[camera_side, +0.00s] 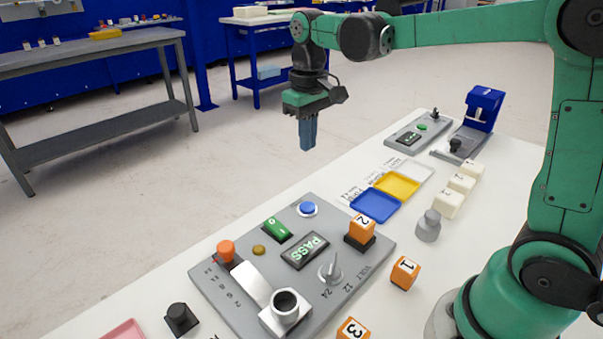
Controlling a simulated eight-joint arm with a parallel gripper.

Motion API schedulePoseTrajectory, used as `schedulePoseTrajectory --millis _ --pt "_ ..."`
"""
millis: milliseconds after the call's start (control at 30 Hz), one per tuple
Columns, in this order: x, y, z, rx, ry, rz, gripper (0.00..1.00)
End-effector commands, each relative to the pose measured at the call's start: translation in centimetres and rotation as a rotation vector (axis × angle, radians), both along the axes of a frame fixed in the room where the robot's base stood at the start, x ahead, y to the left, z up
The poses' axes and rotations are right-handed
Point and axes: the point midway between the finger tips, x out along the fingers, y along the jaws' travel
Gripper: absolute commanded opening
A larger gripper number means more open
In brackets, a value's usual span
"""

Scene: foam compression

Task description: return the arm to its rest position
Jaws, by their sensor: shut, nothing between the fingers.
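My gripper (308,132) hangs from my green arm in the upper middle of the side view. Its blue fingers point down and are shut together with nothing between them. It is in the air beyond the far edge of the white table (130,300), apart from everything on it. My arm reaches from its base at the right, across the top of the picture, to the gripper.
A grey panel (225,288) carries a display reading PASS (305,251), a knob (331,268) and an orange cube marked 2 (360,231). Orange cubes 1 (404,273) and 3 (352,330) lie nearby. Blue (375,206), yellow (397,185) and white trays (412,171) lie behind, near pale blocks (446,204) and a blue-topped device (484,108).

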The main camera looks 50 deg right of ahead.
Motion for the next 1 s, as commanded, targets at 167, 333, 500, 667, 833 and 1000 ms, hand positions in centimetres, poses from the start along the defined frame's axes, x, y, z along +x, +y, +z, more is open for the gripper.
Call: schedulePoseTrajectory --millis 167,333,500,667,833,1000 --pt "0.0 0.0 0.0 0.0 0.0 0.0 0.0" --pt "-0.7 0.3 0.3 -0.003 -0.039 0.001 0.0" --pt "-3.2 1.1 0.7 -0.011 -0.192 0.001 0.0" --pt "-6.0 2.0 0.1 -0.013 -0.378 0.002 0.0" --pt "-8.0 2.6 -1.2 -0.006 -0.533 0.002 0.0" --pt "-8.8 2.9 -2.0 -0.001 -0.611 0.0 0.0"
